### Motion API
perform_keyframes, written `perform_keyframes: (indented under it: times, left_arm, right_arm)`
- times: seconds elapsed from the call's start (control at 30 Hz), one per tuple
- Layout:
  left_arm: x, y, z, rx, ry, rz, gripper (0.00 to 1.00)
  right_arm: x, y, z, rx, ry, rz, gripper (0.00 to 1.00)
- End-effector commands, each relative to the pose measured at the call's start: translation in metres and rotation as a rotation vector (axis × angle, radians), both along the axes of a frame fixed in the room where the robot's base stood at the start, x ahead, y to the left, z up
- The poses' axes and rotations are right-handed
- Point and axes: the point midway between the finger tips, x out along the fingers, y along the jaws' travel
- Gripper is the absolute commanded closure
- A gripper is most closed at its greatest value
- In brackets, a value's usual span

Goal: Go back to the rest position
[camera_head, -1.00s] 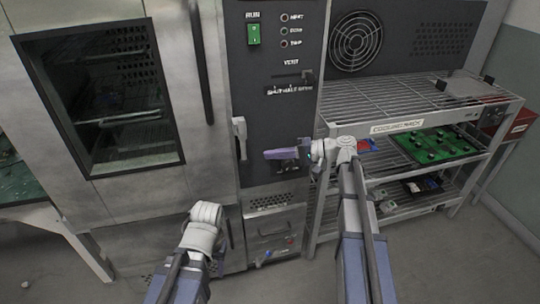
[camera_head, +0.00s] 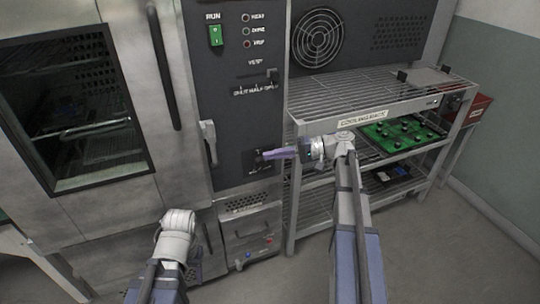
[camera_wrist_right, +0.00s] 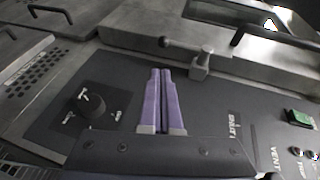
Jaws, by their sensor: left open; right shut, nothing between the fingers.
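My right gripper (camera_head: 276,154) has slim purple fingers that lie together with nothing between them. In the head view it points left, in front of the lower part of the dark control panel. In the right wrist view its fingers (camera_wrist_right: 162,100) run side by side over the panel, beside a black knob (camera_wrist_right: 85,106). My left gripper (camera_head: 178,226) is low at the left, in front of the oven's lower front. Its white wrist shows, its fingers are mostly hidden, and it is open.
The oven has a dark window (camera_head: 75,110) and a door handle (camera_head: 165,65). The control panel (camera_head: 235,110) carries a green RUN switch (camera_head: 215,35) and a lever (camera_head: 208,143). A wire cooling rack (camera_head: 345,95) with a green board (camera_head: 392,138) stands close to my right arm. Floor (camera_head: 440,235) is clear at the right.

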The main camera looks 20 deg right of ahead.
Motion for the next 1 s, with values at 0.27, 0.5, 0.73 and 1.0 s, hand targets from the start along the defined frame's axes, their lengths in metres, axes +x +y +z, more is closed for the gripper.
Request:
perform_keyframes:
  times: [0.27,0.5,0.73,1.0]
  left_arm:
    - [0.0,0.0,0.0,0.0,0.0,0.0,0.5]
    - [0.0,0.0,0.0,0.0,0.0,0.0,0.5]
    - [0.0,0.0,0.0,0.0,0.0,0.0,0.5]
    - [0.0,0.0,0.0,0.0,0.0,0.0,0.5]
  right_arm:
    - [0.0,0.002,-0.001,-0.002,0.001,0.002,1.0]
    - [-0.028,0.081,-0.045,-0.197,0.104,0.118,1.0]
    - [-0.105,0.176,-0.124,-0.644,0.224,0.317,1.0]
    - [-0.178,0.203,-0.169,-1.13,0.208,0.462,1.0]
